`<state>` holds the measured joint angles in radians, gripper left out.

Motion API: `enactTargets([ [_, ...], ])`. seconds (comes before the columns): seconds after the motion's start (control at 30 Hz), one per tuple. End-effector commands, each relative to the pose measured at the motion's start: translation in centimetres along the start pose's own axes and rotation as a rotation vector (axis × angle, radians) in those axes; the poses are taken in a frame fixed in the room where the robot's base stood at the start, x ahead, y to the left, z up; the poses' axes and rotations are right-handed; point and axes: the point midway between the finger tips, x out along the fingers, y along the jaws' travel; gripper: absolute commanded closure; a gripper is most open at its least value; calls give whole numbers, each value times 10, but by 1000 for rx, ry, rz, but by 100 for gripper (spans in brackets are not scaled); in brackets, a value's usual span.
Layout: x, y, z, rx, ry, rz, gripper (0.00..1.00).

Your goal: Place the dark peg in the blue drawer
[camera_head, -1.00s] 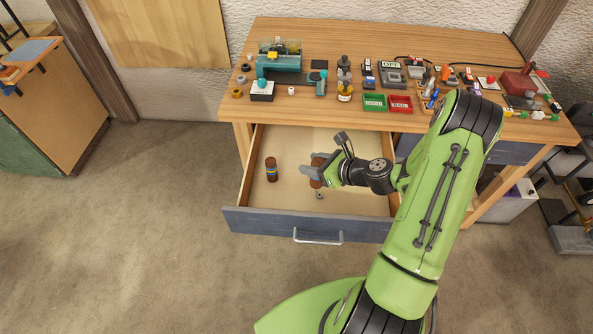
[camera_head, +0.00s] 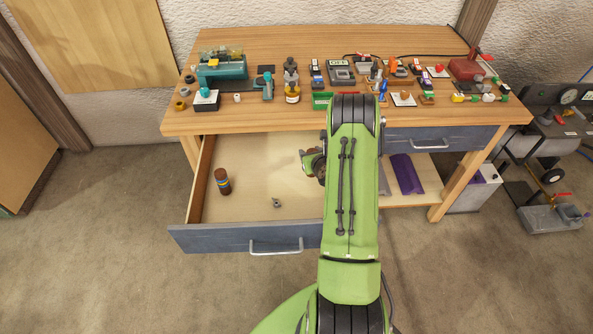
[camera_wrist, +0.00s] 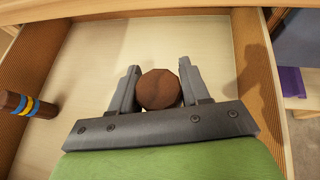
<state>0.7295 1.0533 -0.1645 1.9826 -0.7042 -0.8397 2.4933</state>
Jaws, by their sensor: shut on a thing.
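My gripper (camera_wrist: 158,88) is shut on a plain dark brown peg (camera_wrist: 158,92), seen end-on between the two fingers in the wrist view. In the head view my gripper (camera_head: 313,162) is over the right part of the open drawer, partly hidden by my arm. The drawer (camera_head: 215,239) has a blue-grey front and a pale wooden floor. The frames do not show clearly whether the held peg touches that floor.
A small grey piece (camera_head: 277,203) lies on the drawer floor. The workbench (camera_head: 240,122) above is crowded with tools. A closed drawer (camera_head: 440,139) is at right.

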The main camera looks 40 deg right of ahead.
Motion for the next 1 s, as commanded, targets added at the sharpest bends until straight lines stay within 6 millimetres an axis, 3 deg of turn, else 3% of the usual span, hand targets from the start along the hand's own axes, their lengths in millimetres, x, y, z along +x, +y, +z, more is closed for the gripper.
enactTargets([
  [0.3, 24, 1, -45, -2, 0, 2, 86],
  [0.63, 26, 0, -48, -1, -2, 1, 86],
  [0.67, 26, 1, -48, -1, -1, 2, 53],
  [0.7, 26, 1, -47, -1, -1, 2, 46],
  [0.83, 26, 1, -47, -1, -1, 2, 29],
  [1.0, 26, 1, -47, -1, -1, 2, 29],
])
